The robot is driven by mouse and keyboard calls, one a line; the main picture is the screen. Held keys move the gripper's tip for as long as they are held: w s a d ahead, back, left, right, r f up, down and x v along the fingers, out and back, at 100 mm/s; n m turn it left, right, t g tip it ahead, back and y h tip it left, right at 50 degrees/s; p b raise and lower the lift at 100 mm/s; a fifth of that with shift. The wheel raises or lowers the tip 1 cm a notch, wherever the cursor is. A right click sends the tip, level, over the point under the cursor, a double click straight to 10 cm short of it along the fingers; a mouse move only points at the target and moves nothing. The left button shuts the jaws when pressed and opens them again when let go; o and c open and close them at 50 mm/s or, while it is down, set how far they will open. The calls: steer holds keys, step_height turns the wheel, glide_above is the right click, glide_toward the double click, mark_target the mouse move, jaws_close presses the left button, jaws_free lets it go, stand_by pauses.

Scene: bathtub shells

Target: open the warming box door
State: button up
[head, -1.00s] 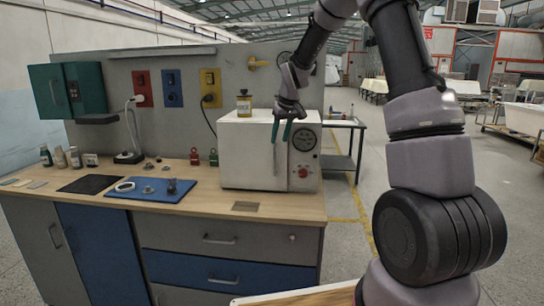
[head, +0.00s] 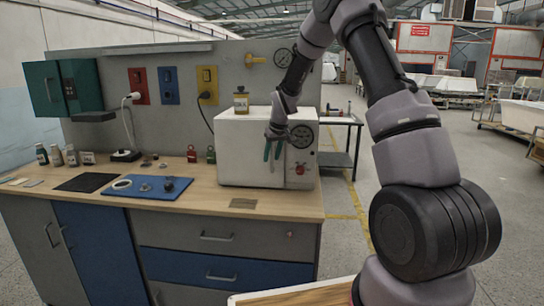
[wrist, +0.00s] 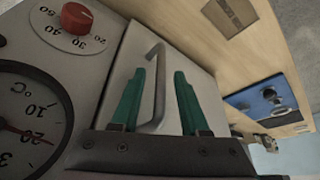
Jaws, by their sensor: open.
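The warming box (head: 236,150) is a white box on the right end of the workbench. Its door (wrist: 188,60) looks shut, flush beside the panel with the dial. The door's bar handle (wrist: 160,83) is metal and bent at its ends. My gripper (head: 272,154) is in front of the door, its green fingers apart. In the wrist view, my gripper (wrist: 158,82) has one finger on each side of the handle. The lower end of the handle comes close to the left finger; I cannot tell whether they touch. In the head view the gripper mostly hides the handle.
A dial gauge (head: 301,137) and a red knob (head: 300,169) are on the box's right panel. A blue mat (head: 140,190) with small parts lies to the left. The bench top (head: 210,198) before the box is mostly clear.

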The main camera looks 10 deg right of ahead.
jaws_close()
stand_by(1.3)
